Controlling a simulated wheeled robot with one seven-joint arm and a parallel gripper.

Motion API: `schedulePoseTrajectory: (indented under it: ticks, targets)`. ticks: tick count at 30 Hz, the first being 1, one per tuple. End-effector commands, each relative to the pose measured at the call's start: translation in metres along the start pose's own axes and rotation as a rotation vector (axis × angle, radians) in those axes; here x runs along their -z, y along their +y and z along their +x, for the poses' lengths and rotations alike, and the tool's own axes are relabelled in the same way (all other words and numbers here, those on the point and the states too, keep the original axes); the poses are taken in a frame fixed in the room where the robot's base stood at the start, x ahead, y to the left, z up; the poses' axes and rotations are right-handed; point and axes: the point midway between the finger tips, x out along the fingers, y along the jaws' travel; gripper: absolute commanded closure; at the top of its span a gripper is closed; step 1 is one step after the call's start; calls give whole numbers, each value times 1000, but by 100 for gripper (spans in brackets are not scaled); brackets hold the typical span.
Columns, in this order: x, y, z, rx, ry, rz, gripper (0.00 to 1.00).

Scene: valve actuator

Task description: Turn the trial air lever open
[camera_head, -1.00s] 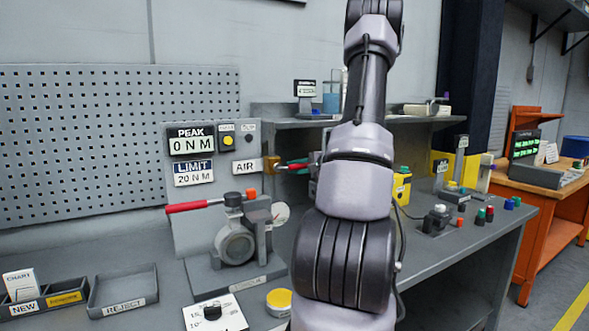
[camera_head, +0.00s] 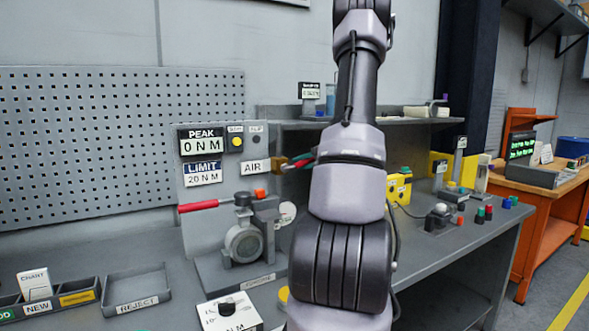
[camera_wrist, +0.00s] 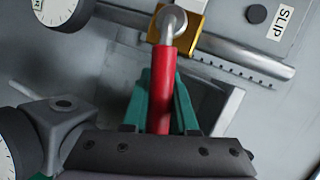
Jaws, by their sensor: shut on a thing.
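The air lever (camera_wrist: 166,62) is a red handle on a round metal pivot. It joins a brass valve body (camera_wrist: 191,40) at the top of the wrist view. My gripper (camera_wrist: 162,92) has its green fingers on either side of the red handle and is shut on it. In the head view the brass valve (camera_head: 281,164) sticks out just right of the AIR label (camera_head: 255,167). Part of the red lever (camera_head: 303,161) shows there beside the green fingers, and my arm hides the rest.
A torque rig (camera_head: 243,242) with another red handle (camera_head: 198,206) stands left of my arm. A display panel (camera_head: 203,143) rises behind it. Bins and a reject tray (camera_head: 137,289) lie at the left. Several coloured caps sit on the bench at the right.

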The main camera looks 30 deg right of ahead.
Motion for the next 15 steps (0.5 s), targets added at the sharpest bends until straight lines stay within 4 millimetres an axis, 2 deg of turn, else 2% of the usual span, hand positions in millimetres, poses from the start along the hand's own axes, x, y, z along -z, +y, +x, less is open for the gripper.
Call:
schedulePoseTrajectory:
  ticks: [6,15]
  targets:
    - [5,-13,-5,-77,52,-187,100]
    - [0,-30,-8,-180,124,-438,100]
